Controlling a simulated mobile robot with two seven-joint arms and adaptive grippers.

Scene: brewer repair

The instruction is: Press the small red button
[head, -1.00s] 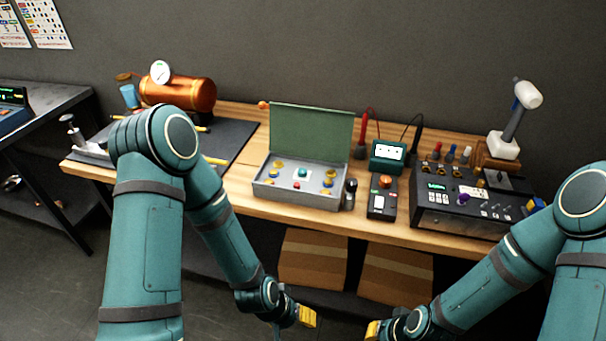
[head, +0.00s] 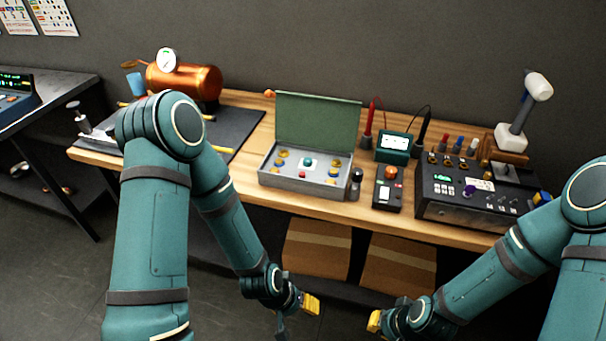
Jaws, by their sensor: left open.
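A small red button (head: 302,174) sits at the front of the open grey box (head: 290,184), among several blue, yellow and teal parts. A larger orange-red button (head: 391,173) is on a black control box (head: 386,196) to its right. My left gripper (head: 299,314) is open, below and in front of the table edge, well apart from both buttons. My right gripper (head: 378,320) is also low in front of the table, at the bottom of the view. Its yellow fingertip shows, but its jaw opening is not clear.
The grey box's green lid (head: 318,122) stands up behind it. A small black-capped bottle (head: 355,184) is beside the box. A teal meter (head: 393,147), a black instrument (head: 465,192) and a mallet (head: 524,112) are to the right. A copper tank (head: 190,83) is at the left. Cardboard boxes (head: 317,249) are below.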

